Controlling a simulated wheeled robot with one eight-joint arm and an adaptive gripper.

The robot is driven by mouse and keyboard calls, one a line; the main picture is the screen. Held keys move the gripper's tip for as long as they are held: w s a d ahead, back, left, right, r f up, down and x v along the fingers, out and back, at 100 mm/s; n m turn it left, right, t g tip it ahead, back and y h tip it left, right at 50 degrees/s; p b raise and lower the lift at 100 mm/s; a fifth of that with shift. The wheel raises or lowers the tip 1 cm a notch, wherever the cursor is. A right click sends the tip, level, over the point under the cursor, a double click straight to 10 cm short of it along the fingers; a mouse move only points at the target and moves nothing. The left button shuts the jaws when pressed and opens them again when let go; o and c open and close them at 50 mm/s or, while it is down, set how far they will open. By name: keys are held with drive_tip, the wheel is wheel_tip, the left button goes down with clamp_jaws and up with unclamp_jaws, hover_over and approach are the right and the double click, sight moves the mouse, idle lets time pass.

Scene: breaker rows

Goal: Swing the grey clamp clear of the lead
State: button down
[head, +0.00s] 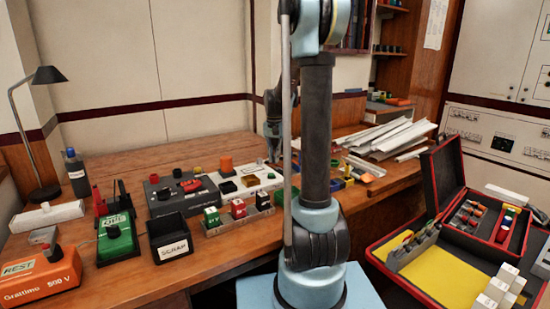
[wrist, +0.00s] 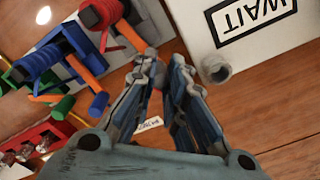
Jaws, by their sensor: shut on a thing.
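My gripper (wrist: 163,57) is shut, its two fingertips nearly together in the wrist view. What it grips is hidden between the tips, so I cannot name it. In the head view my gripper (head: 272,160) is low over the back of the bench, by a white panel (head: 236,182). A short grey cylinder (wrist: 215,69) stands right of the fingertips in the wrist view; I cannot tell if it belongs to the grey clamp. I cannot tell which cord is the lead.
A white box marked WAIT (wrist: 250,25) is close on the right. Orange, green and blue pegs (wrist: 80,75) crowd the left. In the head view, a black SCRAP bin (head: 168,232) and coloured breakers (head: 238,212) stand nearer. Bare wood (head: 130,150) lies at the back left.

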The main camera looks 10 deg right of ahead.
drive_tip(key=n, duration=0.2)
drive_tip(key=s+a+n, duration=0.1)
drive_tip(key=n, duration=0.1)
drive_tip(key=shift+a+n, duration=0.1)
drive_tip(key=shift+n, duration=0.2)
drive_tip(key=shift+s+a+n, duration=0.1)
drive_tip(key=shift+s+n, duration=0.15)
drive_tip(key=shift+n, duration=0.6)
drive_tip(key=shift+s+a+n, duration=0.1)
drive_tip(key=shift+s+n, duration=0.15)
drive_tip(key=shift+n, duration=0.55)
drive_tip(key=shift+s+a+n, duration=0.1)
drive_tip(key=shift+s+n, duration=0.15)
drive_tip(key=shift+n, duration=0.6)
drive_tip(key=c, duration=1.6)
unclamp_jaws()
drive_tip(key=shift+s, duration=0.1)
drive_tip(key=shift+r, duration=0.15)
wheel_tip(320, 180, up, 12)
drive_tip(key=shift+f, duration=0.15)
drive_tip(key=shift+d, duration=0.1)
